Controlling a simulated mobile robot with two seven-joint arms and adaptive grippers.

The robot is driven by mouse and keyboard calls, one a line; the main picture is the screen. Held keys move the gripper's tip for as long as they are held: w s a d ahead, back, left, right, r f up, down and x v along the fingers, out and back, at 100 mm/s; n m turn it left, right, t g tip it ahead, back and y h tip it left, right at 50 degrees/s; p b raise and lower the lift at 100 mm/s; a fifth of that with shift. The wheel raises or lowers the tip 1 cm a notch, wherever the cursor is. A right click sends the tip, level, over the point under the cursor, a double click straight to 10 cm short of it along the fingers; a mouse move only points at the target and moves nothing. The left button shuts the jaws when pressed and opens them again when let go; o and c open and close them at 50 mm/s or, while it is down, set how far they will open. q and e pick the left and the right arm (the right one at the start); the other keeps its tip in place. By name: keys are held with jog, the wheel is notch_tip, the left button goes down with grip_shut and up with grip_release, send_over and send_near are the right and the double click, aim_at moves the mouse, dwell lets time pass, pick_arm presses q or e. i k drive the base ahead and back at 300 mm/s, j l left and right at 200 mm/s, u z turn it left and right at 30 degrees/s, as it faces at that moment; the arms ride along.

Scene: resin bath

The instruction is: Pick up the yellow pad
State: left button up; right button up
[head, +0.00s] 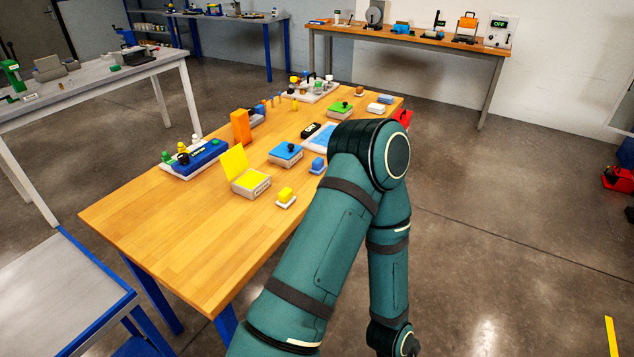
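An open yellow pad (251,184) lies on the wooden table, left of the picture's middle. It has a pale labelled case and a raised yellow lid (234,161). A small yellow block on a white base (286,197) sits just right of it and nearer to me. One of my teal arms crosses the right side of the table, bent at the elbow, with its lower part hanging down beside the table. Its gripper is out of the frame at the bottom. My other gripper is not seen either. The arm hides part of the table's right side.
A blue pad (285,153) and a green pad (340,111) stand further back on the wooden table (165,225). The table's front left is clear.

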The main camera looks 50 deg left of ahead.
aim_at(287, 198)
jog(key=i+u, duration=0.15)
jog(key=i, duration=0.6)
jog(key=i+l+u, duration=0.15)
jog(key=i, duration=0.6)
jog(key=i+u, duration=0.15)
jog(key=u, duration=0.3)
jog(key=i+u, duration=0.1)
jog(key=u, duration=0.4)
jog(key=i+l+u, duration=0.1)
jog(key=u, duration=0.35)
